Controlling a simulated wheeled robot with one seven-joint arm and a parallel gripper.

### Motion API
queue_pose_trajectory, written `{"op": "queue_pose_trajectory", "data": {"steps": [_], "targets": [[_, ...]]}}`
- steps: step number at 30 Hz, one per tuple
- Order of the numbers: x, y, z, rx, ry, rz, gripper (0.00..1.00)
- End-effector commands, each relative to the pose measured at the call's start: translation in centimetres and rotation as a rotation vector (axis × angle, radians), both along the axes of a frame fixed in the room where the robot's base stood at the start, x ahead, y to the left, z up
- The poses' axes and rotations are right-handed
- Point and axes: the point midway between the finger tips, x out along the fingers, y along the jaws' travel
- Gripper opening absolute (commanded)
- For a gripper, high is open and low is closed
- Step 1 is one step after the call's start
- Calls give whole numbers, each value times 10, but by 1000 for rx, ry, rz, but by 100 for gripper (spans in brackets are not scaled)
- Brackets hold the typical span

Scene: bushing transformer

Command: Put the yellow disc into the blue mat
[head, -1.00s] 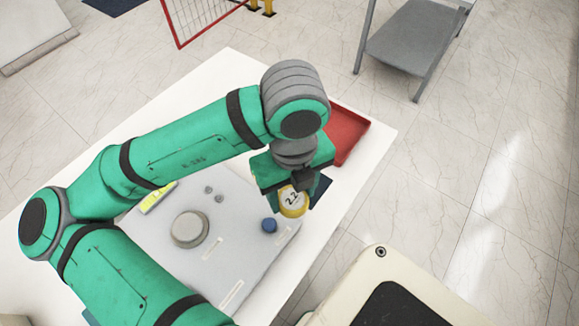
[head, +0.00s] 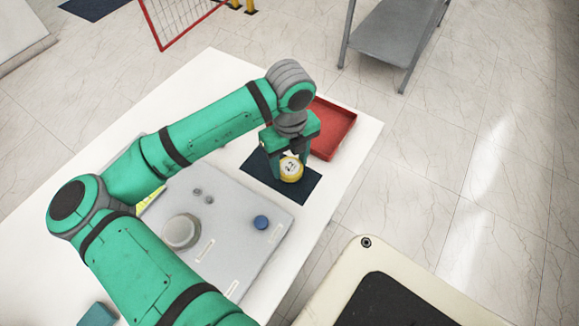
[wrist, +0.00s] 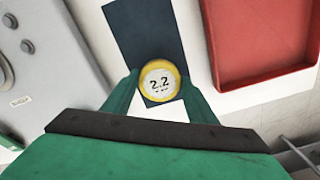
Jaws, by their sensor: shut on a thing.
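The yellow disc (head: 291,169) has a white face marked "2.2". My gripper (head: 290,165) is shut on it, with a finger on each side. The wrist view also shows the disc (wrist: 159,82) between the green fingers of my gripper (wrist: 158,88). The dark blue mat (head: 262,172) lies flat on the white table, and in the head view the disc appears over its right part. In the wrist view the disc overlaps the near part of the mat (wrist: 145,35). I cannot tell whether the disc touches the mat.
A red tray (head: 335,130) lies just behind and right of the mat. A grey panel (head: 225,225) with a round knob (head: 181,231) and a blue button (head: 261,222) is at the front left. A cream-edged case (head: 340,285) stands beyond the table's edge at lower right.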

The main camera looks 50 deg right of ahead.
Motion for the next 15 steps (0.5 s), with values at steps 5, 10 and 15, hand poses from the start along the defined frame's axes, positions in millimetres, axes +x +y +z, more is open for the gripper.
{"op": "queue_pose_trajectory", "data": {"steps": [5,10,15], "targets": [[-1,2,-24,2,1,1,22],[-1,1,-26,-1,0,1,22],[-1,1,-28,-1,1,1,22]]}}
